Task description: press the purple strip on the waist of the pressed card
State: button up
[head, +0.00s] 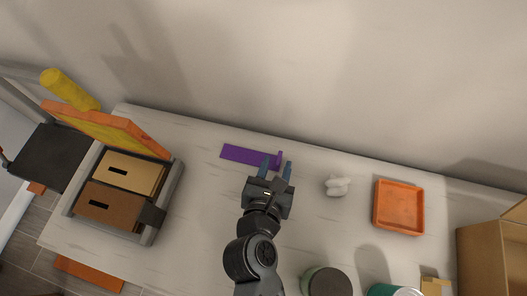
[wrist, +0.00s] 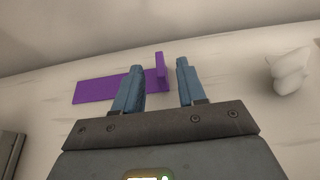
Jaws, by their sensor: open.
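The purple strip (head: 245,154) lies flat on the pale table near the wall, with a small upright tab (head: 280,158) at its right end. It also shows in the wrist view (wrist: 98,89), partly behind the left finger, with its tab (wrist: 161,72) between the two fingers in the picture. My gripper (head: 277,164) is open and empty at the strip's right end. In the wrist view its blue fingers (wrist: 158,66) stand either side of the tab; contact cannot be told. I cannot make out a pressed card with a waist.
A grey rack (head: 170,200) at left holds a tan and a brown slotted block, with a tilted orange-rimmed board (head: 110,130) and yellow roll behind. A white lumpy object (head: 337,186) and an orange tray (head: 399,207) lie right. Cans (head: 327,282) and a cardboard box (head: 490,255) stand front right.

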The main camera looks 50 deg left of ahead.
aim_at(278, 163)
jog(key=shift+x, duration=1.8)
jog(key=shift+c, duration=0.4)
grip_shut()
